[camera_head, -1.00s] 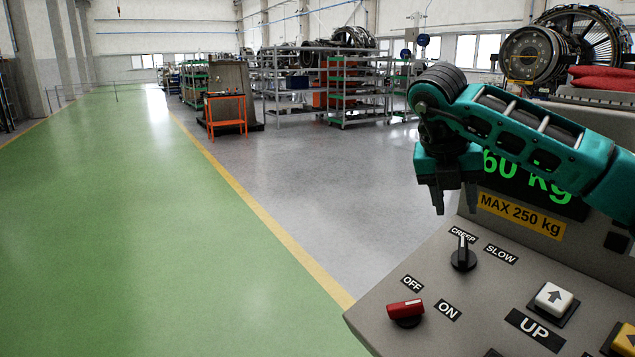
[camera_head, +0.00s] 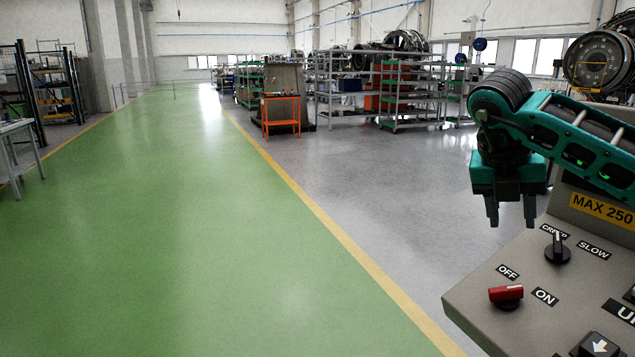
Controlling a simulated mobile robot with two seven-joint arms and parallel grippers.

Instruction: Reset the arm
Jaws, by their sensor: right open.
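My right gripper (camera_head: 511,210) hangs at the end of my teal right arm, which comes in from the right. Its dark fingers point down and stand apart, with nothing between them. It is in front of the upper left part of a grey control panel (camera_head: 480,290). The panel carries a black CREEP/SLOW knob (camera_head: 557,248) and a red OFF/ON switch (camera_head: 506,294). My left gripper is not in view.
A green walkway (camera_head: 190,230) with yellow edge lines runs clear into the distance. An orange stand (camera_head: 281,113) and grey shelving (camera_head: 370,90) stand at the back. A table (camera_head: 18,150) and dark racks (camera_head: 52,85) are at the left. A round dial (camera_head: 597,62) shows at the right.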

